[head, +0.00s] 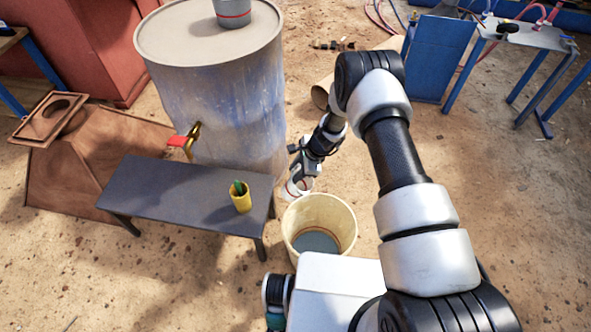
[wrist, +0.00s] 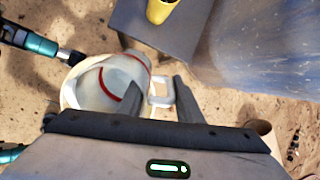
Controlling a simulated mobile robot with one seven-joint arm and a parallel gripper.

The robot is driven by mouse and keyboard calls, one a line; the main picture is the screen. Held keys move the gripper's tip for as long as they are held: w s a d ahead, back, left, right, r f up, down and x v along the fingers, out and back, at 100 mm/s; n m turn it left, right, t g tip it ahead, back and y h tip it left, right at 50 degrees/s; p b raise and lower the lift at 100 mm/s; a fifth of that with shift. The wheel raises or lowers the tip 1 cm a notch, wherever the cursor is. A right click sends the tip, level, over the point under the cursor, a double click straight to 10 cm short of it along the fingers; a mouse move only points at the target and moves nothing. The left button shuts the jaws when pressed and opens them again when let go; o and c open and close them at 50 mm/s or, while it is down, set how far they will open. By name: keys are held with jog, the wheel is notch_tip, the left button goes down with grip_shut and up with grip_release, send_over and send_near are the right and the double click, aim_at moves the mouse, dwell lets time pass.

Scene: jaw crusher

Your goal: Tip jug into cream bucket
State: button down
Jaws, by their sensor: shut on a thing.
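The jug (wrist: 115,78) is whitish with red bands and a pale handle (wrist: 160,95). My gripper (wrist: 160,102) is shut on the jug at the handle side, with one dark finger on either side of the handle. In the head view my gripper (head: 304,181) is above the back left rim of the cream bucket (head: 345,216), and only a small pale part of the jug (head: 296,188) shows. The bucket stands on the ground with greyish liquid low inside. In the wrist view the bucket's rim (wrist: 68,97) shows behind the jug. The jug looks tilted; its mouth and contents are unclear.
A dark low bench (head: 165,190) with a yellow cup (head: 241,199) stands left of the bucket. A large blue-grey drum (head: 215,105) with a red-handled tap (head: 184,141) is behind it, with a grey container (head: 232,10) on top.

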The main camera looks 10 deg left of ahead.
jog(key=shift+r+g+h+b, duration=0.25)
jog(key=shift+h+b, duration=0.5)
jog(key=shift+h, duration=0.45)
jog(key=shift+r+g+h+b, duration=0.1)
jog(key=shift+g+h+b, duration=0.25)
jog(key=shift+h+b, duration=0.6)
jog(key=shift+h, duration=0.25)
